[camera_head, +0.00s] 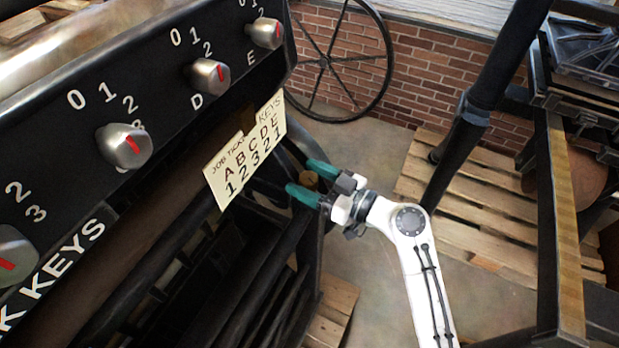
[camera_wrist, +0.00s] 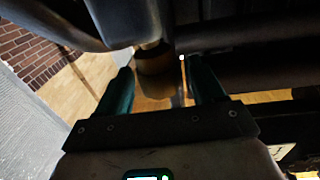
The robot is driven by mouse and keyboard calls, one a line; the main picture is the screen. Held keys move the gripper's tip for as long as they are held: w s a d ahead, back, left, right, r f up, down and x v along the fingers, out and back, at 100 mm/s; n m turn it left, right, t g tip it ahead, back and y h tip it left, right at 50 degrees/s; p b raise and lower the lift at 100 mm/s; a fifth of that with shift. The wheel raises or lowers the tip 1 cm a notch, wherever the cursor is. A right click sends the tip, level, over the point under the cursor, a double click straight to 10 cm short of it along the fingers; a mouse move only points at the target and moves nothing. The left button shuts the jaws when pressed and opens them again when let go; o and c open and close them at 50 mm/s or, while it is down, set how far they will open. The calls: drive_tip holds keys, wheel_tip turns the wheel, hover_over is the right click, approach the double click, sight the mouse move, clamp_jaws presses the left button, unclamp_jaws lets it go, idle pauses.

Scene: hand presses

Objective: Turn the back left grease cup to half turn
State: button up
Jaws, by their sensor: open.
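A small brass grease cup (camera_head: 309,181) on the side of the black press shows between my gripper's teal fingers in the head view. My gripper (camera_head: 301,176) is open there, one finger on each side of the cup. In the wrist view, a brass-coloured cup (camera_wrist: 154,88) with a darker upper part lies between the open fingers. The fingers appear apart from it. Its turn mark cannot be made out, and my gripper hides part of it in the head view.
The black press panel carries several knobs, including one marked D (camera_head: 210,76) and one marked E (camera_head: 266,33). A job ticket (camera_head: 246,150) hangs below. A spoked wheel (camera_head: 331,60), wooden pallet (camera_head: 480,235) and another dark press frame (camera_head: 560,200) stand beyond. Bare floor lies between.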

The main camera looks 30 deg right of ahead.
drive_tip(key=shift+s+d, duration=0.25)
drive_tip(key=shift+s, duration=0.1)
drive_tip(key=b+v, duration=0.3)
drive_tip(key=v, duration=0.7)
drive_tip(key=shift+b, duration=0.3)
